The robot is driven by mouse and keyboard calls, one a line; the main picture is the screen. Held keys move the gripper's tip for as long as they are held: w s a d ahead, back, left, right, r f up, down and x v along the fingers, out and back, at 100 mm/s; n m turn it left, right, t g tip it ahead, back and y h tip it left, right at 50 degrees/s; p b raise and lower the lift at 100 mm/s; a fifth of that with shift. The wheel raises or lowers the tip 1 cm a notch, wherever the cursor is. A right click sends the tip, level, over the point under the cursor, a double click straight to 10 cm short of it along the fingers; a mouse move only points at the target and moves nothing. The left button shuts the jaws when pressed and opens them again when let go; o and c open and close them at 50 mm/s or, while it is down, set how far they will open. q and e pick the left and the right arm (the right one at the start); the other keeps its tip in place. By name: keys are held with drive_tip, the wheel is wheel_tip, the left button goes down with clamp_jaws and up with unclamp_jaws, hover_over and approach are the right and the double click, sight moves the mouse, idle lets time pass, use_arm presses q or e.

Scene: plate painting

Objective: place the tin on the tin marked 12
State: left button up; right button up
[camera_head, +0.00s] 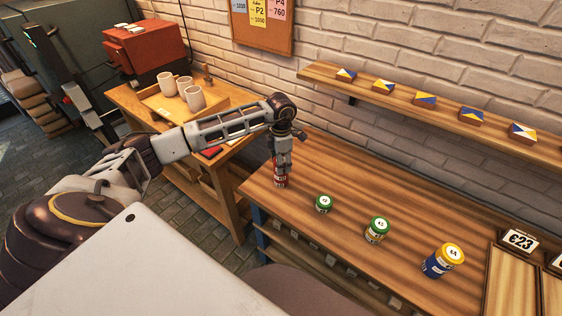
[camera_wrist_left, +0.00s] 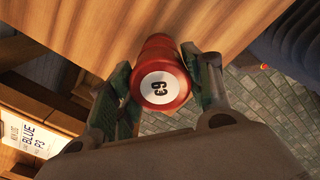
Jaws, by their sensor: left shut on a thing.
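My left gripper (camera_head: 281,165) points down at the left end of the wooden workbench (camera_head: 335,165). It is shut on a red tin (camera_head: 281,180), which stands on or just above the bench top. In the left wrist view the red tin (camera_wrist_left: 163,84) sits between both fingers, its white round label facing the camera; the dark mark is not clearly readable. A small green tin (camera_head: 323,204), a taller green-lidded tin (camera_head: 377,231) and a blue tin with a yellow lid (camera_head: 443,261) stand in a row to the right. Their label numbers are too small to read surely.
A shelf (camera_head: 440,115) with several blue, yellow and white blocks runs along the brick wall. A side table (camera_head: 125,99) holds a tray with mugs. Bench space behind the tins is clear.

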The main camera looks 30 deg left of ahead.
use_arm(q)
drive_tip(key=shift+f, duration=0.1)
use_arm(e)
drive_tip(key=shift+a+f, duration=0.1)
drive_tip(key=shift+a, duration=0.05)
use_arm(q)
drive_tip(key=o, duration=1.1)
use_arm(e)
drive_tip(key=shift+w+d, duration=0.2)
use_arm(q)
wheel_tip(320, 180, up, 11)
drive_tip(key=shift+f+b, duration=0.1)
drive_tip(key=shift+b, duration=0.6)
drive_tip(key=shift+r, duration=0.75)
use_arm(e)
drive_tip(key=shift+w+d+f, duration=0.4)
drive_tip(key=shift+d+f, duration=0.15)
